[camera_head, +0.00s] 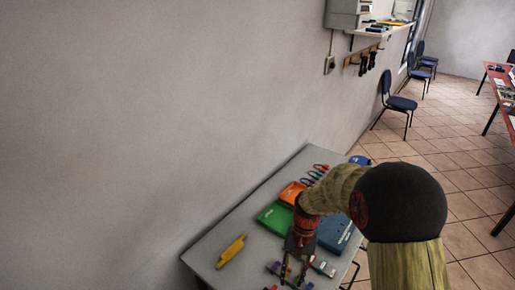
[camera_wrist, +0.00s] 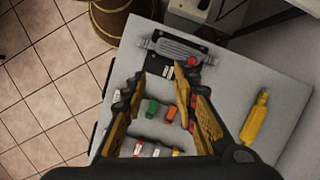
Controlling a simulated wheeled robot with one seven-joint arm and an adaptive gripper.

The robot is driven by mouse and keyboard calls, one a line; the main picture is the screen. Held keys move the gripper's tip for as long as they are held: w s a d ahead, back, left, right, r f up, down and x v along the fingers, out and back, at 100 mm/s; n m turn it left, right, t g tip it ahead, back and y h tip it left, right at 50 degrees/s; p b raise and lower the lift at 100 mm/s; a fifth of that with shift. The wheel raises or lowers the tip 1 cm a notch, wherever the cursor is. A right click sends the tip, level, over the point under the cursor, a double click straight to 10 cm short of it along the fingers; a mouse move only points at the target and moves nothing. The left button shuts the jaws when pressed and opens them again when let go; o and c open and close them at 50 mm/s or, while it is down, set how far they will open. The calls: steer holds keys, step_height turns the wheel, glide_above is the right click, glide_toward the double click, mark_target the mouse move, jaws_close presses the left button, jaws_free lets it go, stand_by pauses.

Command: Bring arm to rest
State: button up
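My arm reaches down over the grey table (camera_head: 215,225) from the right in the head view. My gripper (camera_head: 294,272) points down above the table's near part. In the wrist view my gripper (camera_wrist: 160,78) has its two fingers spread apart, with nothing seen between the tips. Below it, a green connector (camera_wrist: 152,108) and a red connector (camera_wrist: 170,113) lie on the tabletop, with several white and red pieces nearer the palm. My arm hides part of the table in the head view.
On the table are a green bin (camera_head: 275,217), an orange bin (camera_head: 291,193), a blue bin (camera_head: 335,232), coloured cables (camera_head: 314,174) and a yellow tool (camera_head: 232,250). A grey-black device (camera_wrist: 182,50) lies ahead in the wrist view. A wall runs along the table's left.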

steer(key=s+d+r+n+t+b, duration=0.1)
steer(key=s+d+r+t+b, duration=0.2)
steer(key=s+r, duration=0.6)
steer(key=s+d+r+n+t+h+b, duration=0.1)
steer(key=s+d+r+n+t+b, duration=0.1)
steer(key=s+r+t, duration=0.4)
steer(key=shift+s+d+r+h+b, duration=0.45)
steer(key=shift+s+d+r, duration=0.95)
steer(key=shift+r, duration=1.55)
